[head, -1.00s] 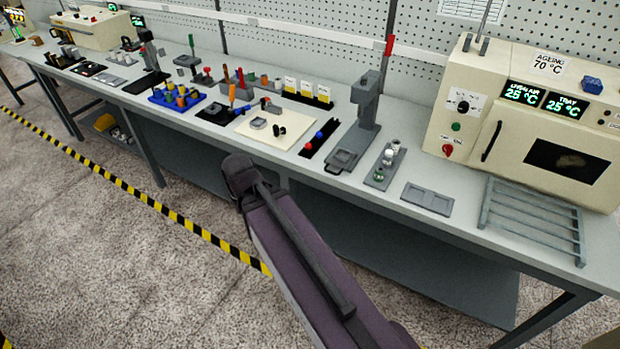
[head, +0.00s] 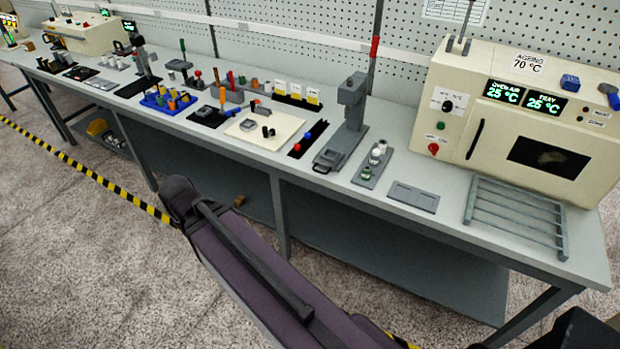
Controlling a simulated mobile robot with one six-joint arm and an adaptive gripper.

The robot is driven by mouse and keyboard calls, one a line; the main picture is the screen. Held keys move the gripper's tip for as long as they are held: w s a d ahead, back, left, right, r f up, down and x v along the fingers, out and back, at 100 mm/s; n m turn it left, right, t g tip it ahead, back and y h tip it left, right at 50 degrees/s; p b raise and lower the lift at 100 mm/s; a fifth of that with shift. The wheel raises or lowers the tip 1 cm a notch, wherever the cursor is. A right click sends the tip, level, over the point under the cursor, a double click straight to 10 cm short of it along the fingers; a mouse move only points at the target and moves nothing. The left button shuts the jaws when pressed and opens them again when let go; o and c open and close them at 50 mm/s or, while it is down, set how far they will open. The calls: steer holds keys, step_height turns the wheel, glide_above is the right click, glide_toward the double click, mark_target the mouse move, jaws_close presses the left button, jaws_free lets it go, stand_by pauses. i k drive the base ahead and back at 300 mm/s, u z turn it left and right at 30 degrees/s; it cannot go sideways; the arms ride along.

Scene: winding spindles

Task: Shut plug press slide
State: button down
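The plug press (head: 353,100) is a grey upright press with a red-tipped lever, standing on the bench right of its middle. Its slide (head: 328,160) is a grey plate with a dark-edged handle loop, low at the front of the press base near the bench's front edge. It appears to stick out toward the front, but how far is hard to tell at this size. My arm (head: 245,250) crosses the floor in front of the bench, apart from the press. My gripper's fingers do not show.
Right of the press are a small grey rack with white and green pieces (head: 371,165), a flat grey plate (head: 413,196), a wire rack (head: 515,215) and a cream oven (head: 520,125). Left are a cream board (head: 265,130) and a blue tray (head: 170,103). Floor in front is open.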

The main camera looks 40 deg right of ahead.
mark_target(329, 158)
steer(key=u, duration=0.1)
steer(key=k, duration=1.5)
steer(key=z, duration=1.3)
steer(key=i, duration=1.05)
